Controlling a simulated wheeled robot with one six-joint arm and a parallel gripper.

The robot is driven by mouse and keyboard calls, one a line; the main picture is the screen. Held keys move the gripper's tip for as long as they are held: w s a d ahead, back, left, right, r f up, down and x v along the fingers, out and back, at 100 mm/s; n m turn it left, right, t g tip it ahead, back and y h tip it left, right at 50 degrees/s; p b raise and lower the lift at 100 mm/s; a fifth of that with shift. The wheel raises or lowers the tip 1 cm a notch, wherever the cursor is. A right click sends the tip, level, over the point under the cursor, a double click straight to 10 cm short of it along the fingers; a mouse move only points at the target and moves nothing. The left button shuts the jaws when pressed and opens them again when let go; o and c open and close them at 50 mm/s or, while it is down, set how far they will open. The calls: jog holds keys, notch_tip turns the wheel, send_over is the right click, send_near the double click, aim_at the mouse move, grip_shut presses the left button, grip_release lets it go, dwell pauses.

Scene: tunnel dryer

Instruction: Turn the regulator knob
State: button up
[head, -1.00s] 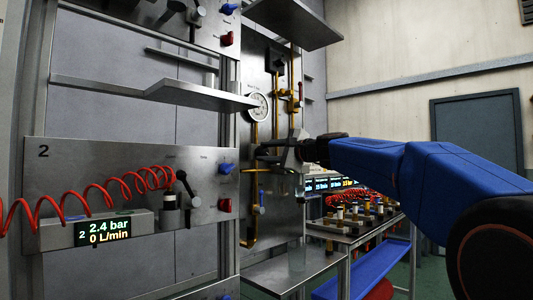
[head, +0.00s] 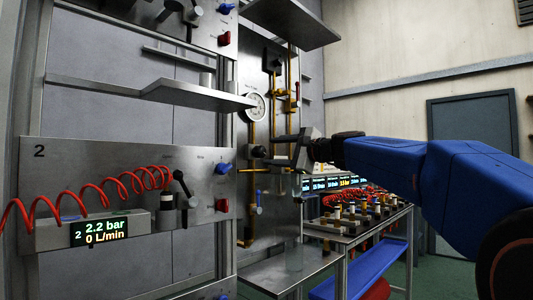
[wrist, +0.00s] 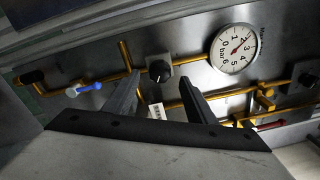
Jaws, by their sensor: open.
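The black regulator knob (wrist: 159,71), with a pale mark on its face, sits on the brass piping of the metal panel. In the head view the knob (head: 258,151) shows just left of my gripper (head: 280,160). In the wrist view my gripper (wrist: 160,88) is open and empty, its two fingers on either side of the knob in the picture. The fingers appear apart from the knob, a short way out from the panel. A round pressure gauge (wrist: 233,48) is up and right of the knob, its needle near 2. It also shows in the head view (head: 254,107).
A blue-handled valve (wrist: 84,89) is left of the knob, and a red lever (wrist: 270,126) is at lower right. In the head view a metal shelf (head: 290,22) juts out above, and another (head: 285,272) below. A display (head: 101,232) reads 2.2 bar, 0 L/min.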

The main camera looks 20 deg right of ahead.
jog(key=v, duration=1.2)
jog(key=s+a+f+n+g+h, duration=0.1)
jog(key=s+a+f+n+g, duration=0.2)
jog(key=f, duration=0.6)
jog(key=s+a+f+n+g+h, duration=0.1)
jog(key=s+a+f+n+g, duration=0.3)
jog(key=f, duration=0.6)
jog(key=s+a+f+h, duration=0.1)
jog(key=s+a+f, duration=0.1)
jog(key=s+f, duration=0.55)
jog(key=s+d+f+n+g+h, duration=0.2)
jog(key=s+f, duration=0.6)
jog(key=f, duration=0.5)
jog(key=s+d+f+n+g+h, duration=0.2)
jog(key=s+f+n, duration=0.5)
jog(key=f, duration=0.7)
jog(key=shift+s+d+n+h, duration=0.3)
jog(key=shift+s+d+h, duration=0.2)
jog(key=shift+s+h, duration=0.35)
jog(key=shift+w, duration=0.1)
